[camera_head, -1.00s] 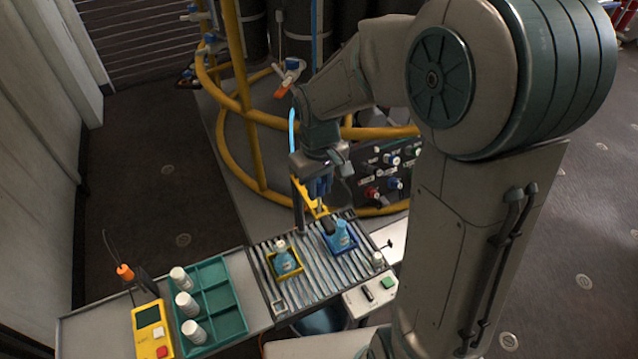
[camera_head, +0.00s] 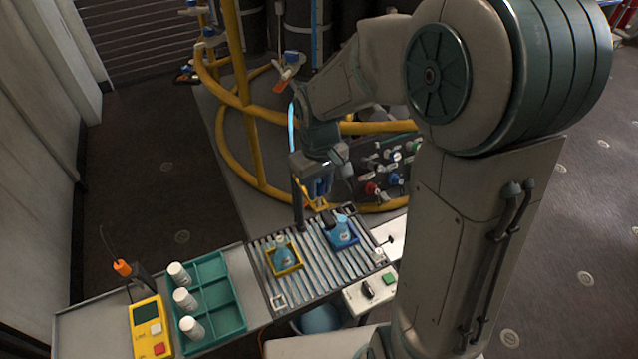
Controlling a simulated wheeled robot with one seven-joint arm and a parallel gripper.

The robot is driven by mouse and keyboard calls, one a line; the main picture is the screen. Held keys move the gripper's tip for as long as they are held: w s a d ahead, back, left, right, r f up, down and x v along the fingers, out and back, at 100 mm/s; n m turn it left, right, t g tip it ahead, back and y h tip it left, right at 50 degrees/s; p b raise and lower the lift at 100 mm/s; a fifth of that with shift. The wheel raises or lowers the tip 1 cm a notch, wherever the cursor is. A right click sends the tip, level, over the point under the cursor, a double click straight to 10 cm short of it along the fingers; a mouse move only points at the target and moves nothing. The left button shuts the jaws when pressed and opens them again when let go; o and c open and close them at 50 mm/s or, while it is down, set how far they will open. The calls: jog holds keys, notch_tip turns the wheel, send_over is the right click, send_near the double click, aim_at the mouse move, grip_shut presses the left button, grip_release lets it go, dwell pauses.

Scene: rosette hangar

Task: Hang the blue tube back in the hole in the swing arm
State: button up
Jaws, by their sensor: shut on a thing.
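My gripper (camera_head: 319,184) is small in the picture, pointing down above the far edge of the slatted conveyor table. It is shut on a blue piece, which looks like the blue tube (camera_head: 321,189); the fingers hide most of it. A yellow arm (camera_head: 316,205), apparently the swing arm, reaches right from a dark post (camera_head: 298,204) just below the gripper. Its hole cannot be made out. I cannot tell whether the tube touches the arm or is above it.
A green rack (camera_head: 238,318) holds white bottles. A yellow handheld device (camera_head: 149,329) lies left. Yellow rails (camera_head: 228,140) and a knob panel (camera_head: 410,158) stand behind.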

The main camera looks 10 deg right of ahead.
jog(key=shift+f+b, duration=1.05)
jog(key=shift+f, duration=0.55)
jog(key=o, duration=1.6)
jog(key=shift+r+p, duration=2.35)
jog(key=shift+r, duration=0.75)
